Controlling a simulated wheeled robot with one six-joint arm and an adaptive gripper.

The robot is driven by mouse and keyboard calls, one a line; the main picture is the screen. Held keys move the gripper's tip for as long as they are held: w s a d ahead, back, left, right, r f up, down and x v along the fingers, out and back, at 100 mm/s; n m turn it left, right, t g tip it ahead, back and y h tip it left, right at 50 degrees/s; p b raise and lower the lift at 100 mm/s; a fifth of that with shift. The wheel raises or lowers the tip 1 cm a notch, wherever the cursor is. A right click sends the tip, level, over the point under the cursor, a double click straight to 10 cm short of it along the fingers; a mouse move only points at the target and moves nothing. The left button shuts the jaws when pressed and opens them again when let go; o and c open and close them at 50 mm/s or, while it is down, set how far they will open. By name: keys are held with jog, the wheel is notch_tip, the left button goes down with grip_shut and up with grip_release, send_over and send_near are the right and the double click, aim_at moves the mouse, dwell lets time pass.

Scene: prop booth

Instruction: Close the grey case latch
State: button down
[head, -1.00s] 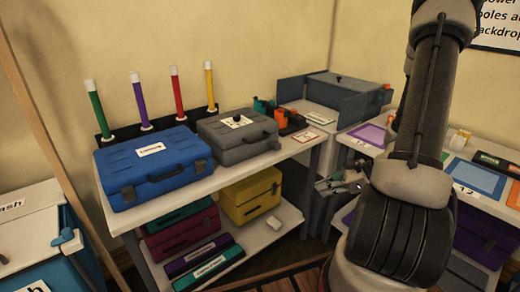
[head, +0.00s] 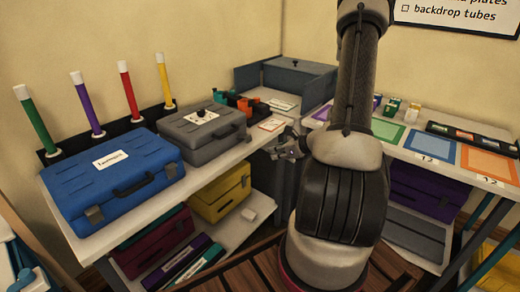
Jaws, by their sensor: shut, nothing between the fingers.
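The grey case (head: 178,124) lies with its lid down on the white table, with a white label and a small dark object on top. Its handle faces the front. Its latch is too small and dark to tell whether it is open or closed. My gripper (head: 272,153) is shut and empty. In the picture it is to the right of the grey case, near the table's right end, apart from the case. My arm does not cover the case.
A blue case (head: 75,190) sits left of the grey one. Orange and teal items (head: 243,106) stand behind it. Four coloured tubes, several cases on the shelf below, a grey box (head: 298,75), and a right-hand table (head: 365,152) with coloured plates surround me.

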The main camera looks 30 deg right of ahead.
aim_at(251, 149)
jog(key=w+a+f, duration=0.1)
jog(key=w, duration=0.1)
jog(key=w+a, duration=0.1)
jog(key=w, duration=0.2)
jog(key=w+a+f, duration=0.1)
jog(key=w, duration=0.2)
jog(key=shift+w+f, duration=0.15)
jog(key=shift+f, duration=0.15)
jog(key=shift+w+r, duration=0.1)
jog(key=shift+r, duration=0.35)
jog(key=shift+r, duration=0.1)
jog(key=shift+r+g, duration=0.2)
jog(key=shift+g, duration=0.2)
